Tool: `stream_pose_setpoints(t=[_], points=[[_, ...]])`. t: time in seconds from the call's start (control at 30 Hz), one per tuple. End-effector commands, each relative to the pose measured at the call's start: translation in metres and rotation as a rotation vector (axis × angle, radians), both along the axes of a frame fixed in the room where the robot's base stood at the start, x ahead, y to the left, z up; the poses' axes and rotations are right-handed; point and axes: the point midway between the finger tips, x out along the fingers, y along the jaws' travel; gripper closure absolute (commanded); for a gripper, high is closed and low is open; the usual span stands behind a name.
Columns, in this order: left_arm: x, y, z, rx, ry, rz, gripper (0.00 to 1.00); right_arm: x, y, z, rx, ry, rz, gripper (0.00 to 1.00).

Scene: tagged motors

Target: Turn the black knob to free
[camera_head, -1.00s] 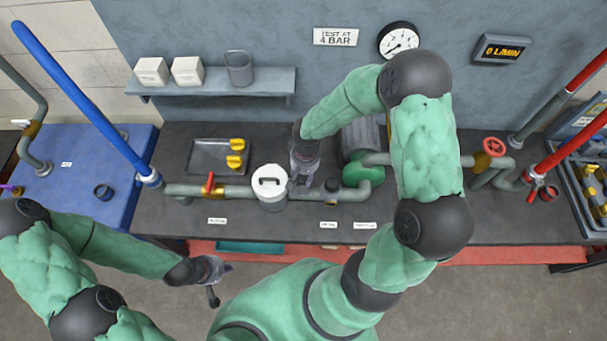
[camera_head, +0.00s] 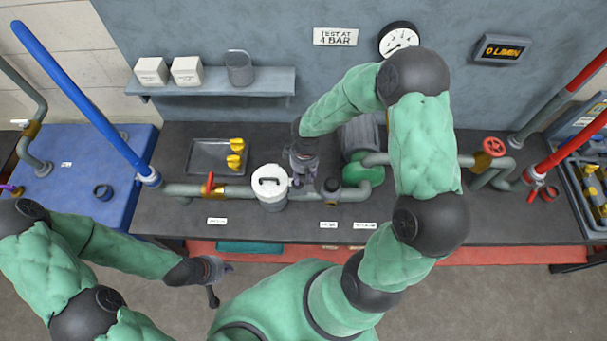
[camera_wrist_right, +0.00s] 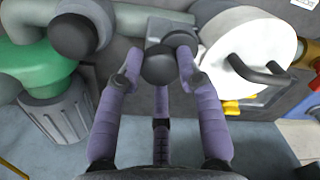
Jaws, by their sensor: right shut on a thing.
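A black knob (camera_wrist_right: 160,66) with a rounded end sits between the fingers of my right gripper (camera_wrist_right: 158,75) in the right wrist view. The fingers are shut on it from both sides. In the head view my right gripper (camera_head: 302,178) is over the pipe, just right of the white-lidded canister (camera_head: 270,187), and hides most of the knob. A second black knob (camera_head: 332,185) stands on the pipe to the right; it also shows in the right wrist view (camera_wrist_right: 75,35), free of the fingers. My left gripper (camera_head: 213,283) hangs in front of the bench; its jaw opening is unclear.
A red-handled valve (camera_head: 210,183) is on the pipe left of the canister. A green-ended motor (camera_head: 362,168) stands right of my right gripper. A tray (camera_head: 205,157) with yellow parts lies behind. The gauge (camera_head: 399,40) and a "0 L/MIN" display (camera_head: 502,48) are on the wall.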

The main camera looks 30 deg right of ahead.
Motion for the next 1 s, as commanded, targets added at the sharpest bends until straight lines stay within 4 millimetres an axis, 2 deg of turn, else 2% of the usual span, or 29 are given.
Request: stream_pose_setpoints(t=[0.6, 1.0], points=[[0.0, 0.0, 0.01, 0.0, 0.0, 0.0, 1.0, 0.001, 0.001, 0.001, 0.0, 0.0, 0.566, 0.96], [0.0, 0.0, 0.016, 0.0, 0.0, 0.0, 1.0, 0.001, 0.001, 0.0, -0.001, -0.002, 0.786, 0.96]])
